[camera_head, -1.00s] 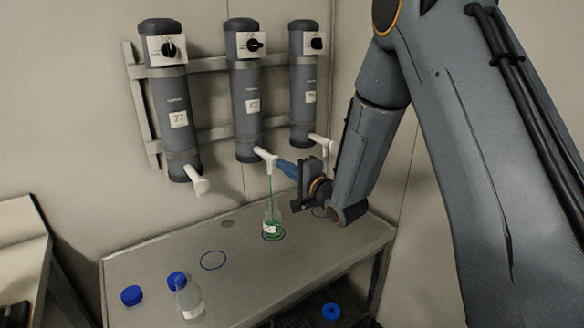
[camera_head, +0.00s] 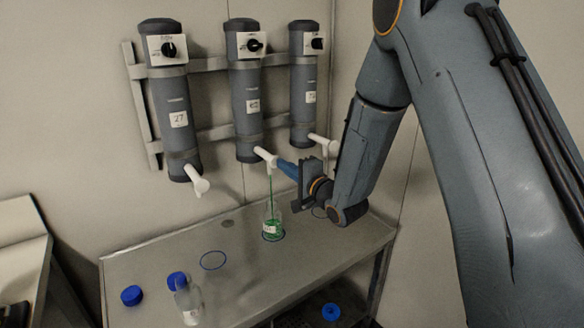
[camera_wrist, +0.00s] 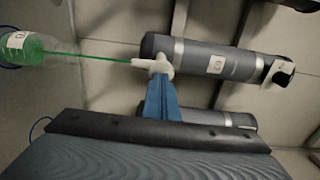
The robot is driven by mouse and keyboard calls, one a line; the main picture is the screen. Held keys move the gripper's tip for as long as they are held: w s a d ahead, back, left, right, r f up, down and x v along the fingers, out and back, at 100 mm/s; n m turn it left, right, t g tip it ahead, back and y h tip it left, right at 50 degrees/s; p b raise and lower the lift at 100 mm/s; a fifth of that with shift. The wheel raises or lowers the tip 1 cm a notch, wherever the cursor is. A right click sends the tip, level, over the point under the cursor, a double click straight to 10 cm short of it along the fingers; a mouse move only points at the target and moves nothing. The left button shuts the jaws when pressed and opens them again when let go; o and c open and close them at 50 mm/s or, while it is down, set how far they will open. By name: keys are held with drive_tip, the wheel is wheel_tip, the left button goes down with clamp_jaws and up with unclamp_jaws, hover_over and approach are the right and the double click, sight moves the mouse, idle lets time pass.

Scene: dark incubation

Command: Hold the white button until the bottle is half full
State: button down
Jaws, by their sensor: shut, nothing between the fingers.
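A clear bottle (camera_head: 272,213) stands upright in a blue ring on the table, under the middle dispenser (camera_head: 246,95). A thin green stream runs from the white spout (camera_head: 264,156) into it. Green liquid fills its lower part, to somewhat under half its height. In the wrist view the bottle (camera_wrist: 42,50) lies sideways at the left edge, its base cut off. My gripper (camera_head: 281,164) is shut, its blue fingertips against the white end of the spout. In the wrist view the fingertips (camera_wrist: 160,78) meet the white nozzle piece (camera_wrist: 155,65); the button itself is hidden or not distinct.
Two more dispensers (camera_head: 174,100) (camera_head: 304,90) hang on the wall rail, with white spouts. Another blue cap (camera_head: 331,312) lies lower down.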

drive_tip(key=b+v, duration=0.1)
drive_tip(key=v, duration=1.3)
drive_tip(key=s+d+f+n+g+h, duration=0.4)
drive_tip(key=d+f+n+g+h, duration=0.1)
drive_tip(key=d+f+h, duration=0.35)
drive_tip(key=s+d+n+g, duration=0.1)
drive_tip(key=s+n+g, duration=0.2)
drive_tip(key=s, duration=0.7)
drive_tip(key=s+d+f+n+g+h, duration=0.1)
drive_tip(key=s+d+n+g, duration=0.1)
drive_tip(key=s+g, duration=0.4)
drive_tip(key=s+n, duration=0.1)
drive_tip(key=s, duration=0.3)
drive_tip(key=shift+d+f, duration=0.25)
drive_tip(key=shift+d, duration=0.05)
drive_tip(key=shift+h, duration=0.25)
idle(3.2)
